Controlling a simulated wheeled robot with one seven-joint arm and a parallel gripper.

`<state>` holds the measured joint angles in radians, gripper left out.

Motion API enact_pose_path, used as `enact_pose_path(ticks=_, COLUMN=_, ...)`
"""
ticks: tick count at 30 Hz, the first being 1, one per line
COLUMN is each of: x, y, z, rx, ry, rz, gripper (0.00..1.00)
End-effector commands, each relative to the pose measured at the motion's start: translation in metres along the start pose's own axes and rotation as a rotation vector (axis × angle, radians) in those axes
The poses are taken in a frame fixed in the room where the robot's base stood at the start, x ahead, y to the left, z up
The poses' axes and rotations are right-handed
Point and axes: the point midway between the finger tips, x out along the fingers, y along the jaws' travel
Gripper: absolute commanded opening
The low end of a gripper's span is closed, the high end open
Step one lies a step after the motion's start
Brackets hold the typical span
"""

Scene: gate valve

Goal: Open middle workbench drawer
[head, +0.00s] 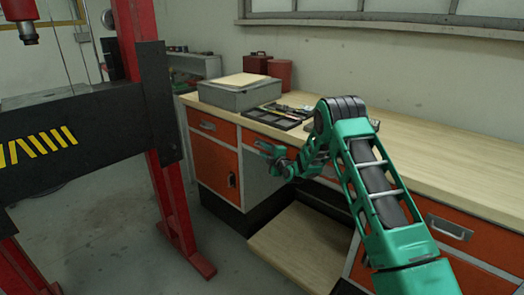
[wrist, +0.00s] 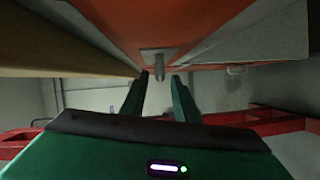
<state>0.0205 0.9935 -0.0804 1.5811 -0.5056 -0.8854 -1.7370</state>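The workbench (head: 400,158) has a light wood top and orange drawer fronts. The middle drawer's orange front (head: 250,138) is mostly hidden behind my arm and gripper in the head view; it looks closed. My gripper (head: 266,152) is in front of it, just below the bench top. In the wrist view, my gripper (wrist: 159,92) has its two green fingers apart with nothing between them. An orange panel (wrist: 210,30) with a grey handle (wrist: 157,60) lies just beyond the fingertips. The handle is not between the fingers, and I cannot tell whether they touch it.
The left drawer (head: 212,127) and right drawer (head: 449,228) are shut. A grey box (head: 240,95), tool tray (head: 275,117) and red canisters (head: 279,72) stand on the bench. A low wooden shelf (head: 300,250) sits below. A red press frame (head: 170,190) stands at left.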

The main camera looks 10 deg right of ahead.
Motion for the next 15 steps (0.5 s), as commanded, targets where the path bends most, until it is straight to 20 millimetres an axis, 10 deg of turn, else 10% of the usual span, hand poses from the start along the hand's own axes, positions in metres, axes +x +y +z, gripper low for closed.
enact_pose_path(ticks=15, x=0.040, y=0.000, z=0.001, rx=0.002, ry=-0.002, rz=-0.001, gripper=0.28)
